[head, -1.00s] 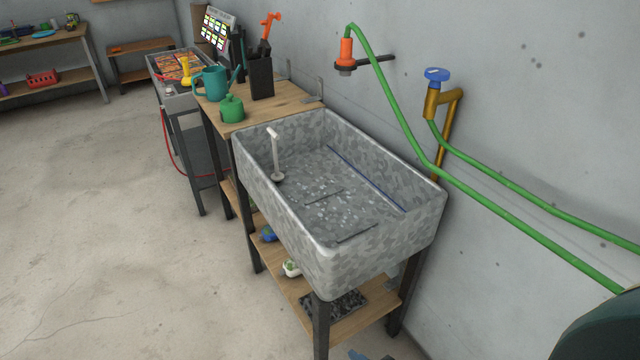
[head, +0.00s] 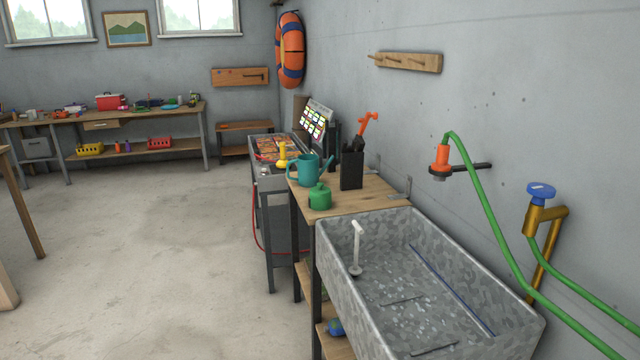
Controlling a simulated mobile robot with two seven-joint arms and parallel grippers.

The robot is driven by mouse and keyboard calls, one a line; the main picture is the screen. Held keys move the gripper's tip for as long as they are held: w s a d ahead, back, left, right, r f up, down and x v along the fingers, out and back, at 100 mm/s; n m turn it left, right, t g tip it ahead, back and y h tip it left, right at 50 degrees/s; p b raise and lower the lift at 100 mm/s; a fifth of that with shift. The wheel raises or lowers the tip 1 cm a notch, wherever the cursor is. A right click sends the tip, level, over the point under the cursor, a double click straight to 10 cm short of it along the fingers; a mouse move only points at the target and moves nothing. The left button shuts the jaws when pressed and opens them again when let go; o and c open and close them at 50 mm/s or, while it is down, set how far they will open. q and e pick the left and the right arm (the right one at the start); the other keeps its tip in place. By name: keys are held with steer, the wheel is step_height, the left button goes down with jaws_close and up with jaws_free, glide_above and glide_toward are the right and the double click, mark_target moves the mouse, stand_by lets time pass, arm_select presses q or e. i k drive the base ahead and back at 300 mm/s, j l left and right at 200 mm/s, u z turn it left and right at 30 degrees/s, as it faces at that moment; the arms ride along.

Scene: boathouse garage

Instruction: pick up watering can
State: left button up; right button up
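A teal watering can (head: 309,170) with a handle on its left and a spout to the right stands upright on a small wooden shelf top (head: 350,203) beyond the sink. A smaller green pot-like can (head: 319,197) with a top knob stands just in front of it. Either could be called a watering can; the teal one has the clear long spout. Neither of my grippers shows in the head view.
A grey metal sink (head: 400,290) with a white upright brush or plunger (head: 356,250) fills the lower right. A black holder (head: 352,168) with orange-handled tools stands right of the teal can. A green hose (head: 490,220) hangs along the wall. The floor (head: 160,270) on the left is clear.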

mark_target(309, 174)
steer(key=i+j+z, duration=0.5)
steer(key=i+j, duration=1.3)
